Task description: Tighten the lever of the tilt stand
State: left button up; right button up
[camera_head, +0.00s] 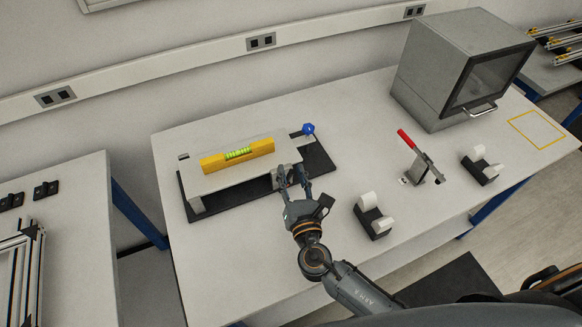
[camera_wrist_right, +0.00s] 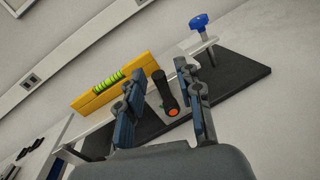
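The tilt stand (camera_head: 205,182) is a pale plate on a dark base at the middle left of the table. A yellow spirit level (camera_head: 262,149) with a green vial lies on the plate. A blue knob (camera_head: 308,129) stands at the stand's right end and also shows in the right wrist view (camera_wrist_right: 199,22). The black lever (camera_wrist_right: 164,90), with an orange spot at its near end, lies between the open fingers of my right gripper (camera_wrist_right: 164,100). In the head view this gripper (camera_head: 292,177) is at the stand's front right. Contact with the lever cannot be told. My left gripper is not in view.
To the right are a red-handled toggle clamp (camera_head: 424,167), two black holders with white rollers (camera_head: 372,215) (camera_head: 481,165), and a grey metal box (camera_head: 437,78) with a glass door. Bare table lies around the stand. A yellow outlined square (camera_head: 535,128) marks the far right.

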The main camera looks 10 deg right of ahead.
jog(key=shift+w, duration=0.6)
grip_shut()
